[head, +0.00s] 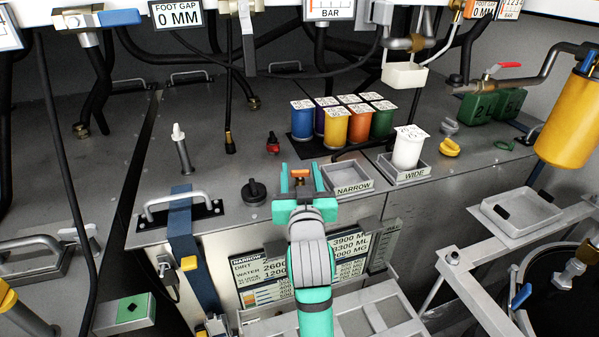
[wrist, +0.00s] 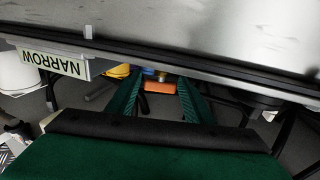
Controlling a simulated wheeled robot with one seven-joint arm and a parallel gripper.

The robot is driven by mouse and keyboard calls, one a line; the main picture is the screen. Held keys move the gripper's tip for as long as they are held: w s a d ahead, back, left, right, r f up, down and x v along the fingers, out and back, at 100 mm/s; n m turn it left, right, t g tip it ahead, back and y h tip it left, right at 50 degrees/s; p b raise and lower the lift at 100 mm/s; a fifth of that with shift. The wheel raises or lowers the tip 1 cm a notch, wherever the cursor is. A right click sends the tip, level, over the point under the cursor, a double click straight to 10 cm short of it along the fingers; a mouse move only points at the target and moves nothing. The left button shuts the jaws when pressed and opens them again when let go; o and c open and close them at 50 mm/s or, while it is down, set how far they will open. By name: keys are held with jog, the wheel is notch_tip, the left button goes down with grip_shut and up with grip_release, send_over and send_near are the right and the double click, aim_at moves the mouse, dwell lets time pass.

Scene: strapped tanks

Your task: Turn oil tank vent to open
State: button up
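My gripper (head: 300,172) is at the front edge of the grey tank top, beside the NARROW tray. Its two teal fingers are apart, with a small orange handle (head: 299,174) between them. The handle lies crosswise and shows gaps at both sides. In the wrist view the orange piece (wrist: 160,88) also shows between the dark green fingertips. Its base is hidden, and I cannot tell whether a finger touches it. I read no oil label, so I cannot tell for sure that this is the oil tank vent. A black knob (head: 254,191) and a small red fitting (head: 272,144) stand nearby.
The NARROW tray (head: 352,188) is empty, right of my gripper. A white cup (head: 408,146) stands in the WIDE tray (head: 398,181). Several coloured cups stand behind. A blue strap (head: 184,230) and a metal handle (head: 178,203) are left. Hoses hang overhead.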

jog(key=c, duration=0.7)
jog(key=shift+w+d+y, duration=0.1)
jog(key=shift+d+y, duration=0.05)
jog(key=shift+y, duration=0.15)
jog(key=shift+o, duration=0.2)
jog(key=shift+n+y, duration=0.6)
jog(key=shift+y, duration=0.1)
jog(key=shift+n+g+y, duration=0.4)
jog(key=shift+n+y, duration=0.4)
jog(key=shift+y, duration=0.4)
jog(key=o, duration=1)
jog(key=shift+o, duration=0.2)
